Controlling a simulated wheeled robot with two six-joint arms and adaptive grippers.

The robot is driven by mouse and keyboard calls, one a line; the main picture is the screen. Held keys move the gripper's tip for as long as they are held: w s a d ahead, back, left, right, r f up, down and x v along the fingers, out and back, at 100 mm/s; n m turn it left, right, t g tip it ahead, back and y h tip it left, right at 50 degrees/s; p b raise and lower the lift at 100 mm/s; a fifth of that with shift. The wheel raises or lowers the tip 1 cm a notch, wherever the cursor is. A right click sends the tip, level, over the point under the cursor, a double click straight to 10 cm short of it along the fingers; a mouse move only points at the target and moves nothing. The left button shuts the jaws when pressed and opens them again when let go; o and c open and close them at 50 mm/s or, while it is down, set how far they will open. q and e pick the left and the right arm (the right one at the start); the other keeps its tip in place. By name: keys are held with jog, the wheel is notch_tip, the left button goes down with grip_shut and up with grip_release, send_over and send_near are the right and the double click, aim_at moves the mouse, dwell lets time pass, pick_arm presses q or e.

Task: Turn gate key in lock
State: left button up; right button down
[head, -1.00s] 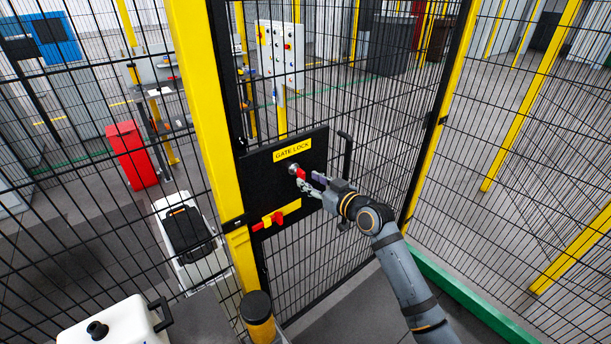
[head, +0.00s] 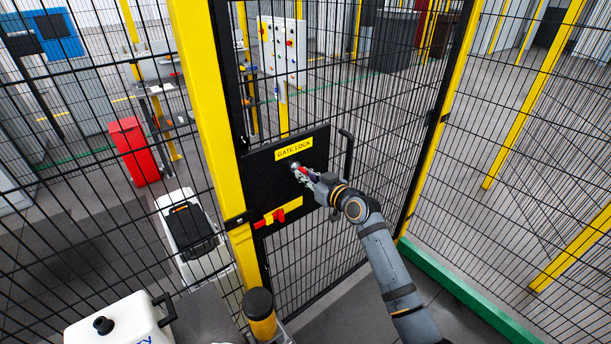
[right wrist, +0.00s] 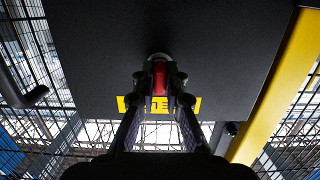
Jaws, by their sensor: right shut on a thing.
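The black gate lock plate (head: 262,184) with its yellow "GATE LOCK" label (head: 293,149) is on the mesh gate. The round metal lock (head: 294,165) sits below the label. The red key (right wrist: 159,78) is in front of the lock, between the fingers in the right wrist view. My right gripper (head: 304,174) is shut on the key at the lock; it also shows in the right wrist view (right wrist: 160,86). The fingers hide part of the key, and I cannot tell how far it sits in the lock. My left gripper is not in view.
A black gate handle (head: 347,155) stands right of the plate. A red and yellow latch (head: 277,215) is below the lock. A yellow post (head: 208,110) is at left. A white case (head: 118,325) and a black-capped yellow post (head: 259,312) are at the front.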

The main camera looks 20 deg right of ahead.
jog(key=shift+f+n+b, duration=0.2)
jog(key=shift+n+b, duration=0.3)
jog(key=shift+b, duration=0.2)
jog(key=shift+n+h+b, duration=0.3)
jog(key=shift+n+b, duration=0.2)
jog(key=shift+b, duration=0.05)
jog(key=shift+r+n, duration=0.2)
jog(key=shift+n, duration=0.3)
